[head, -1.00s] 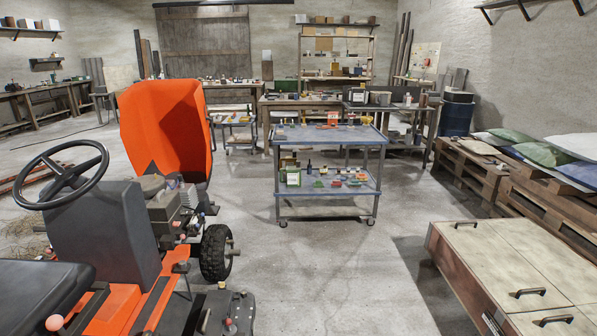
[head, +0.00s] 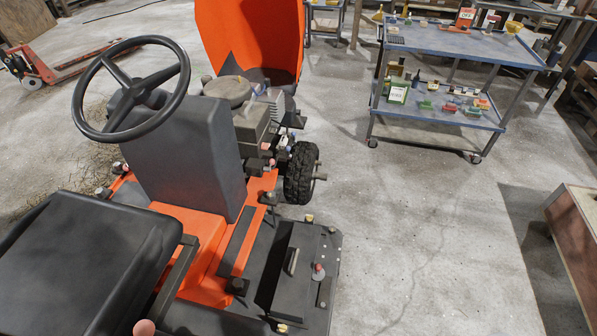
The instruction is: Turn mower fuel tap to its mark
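The orange ride-on mower (head: 205,228) fills the left of the head view, with its orange hood (head: 248,38) raised. Its engine (head: 245,105) is exposed beside the front wheel (head: 301,172). Small fittings sit on the engine's near right side, including a pale and blue part (head: 256,88) and a white part (head: 283,141). I cannot tell which of these, if any, is the fuel tap, and no mark can be made out. My gripper is not in view.
The mower's steering wheel (head: 131,88) and seat (head: 80,265) are at left. A blue two-shelf trolley (head: 460,44) holds several small items at upper right. A wooden chest (head: 578,235) stands at the right edge. The concrete floor between them is clear.

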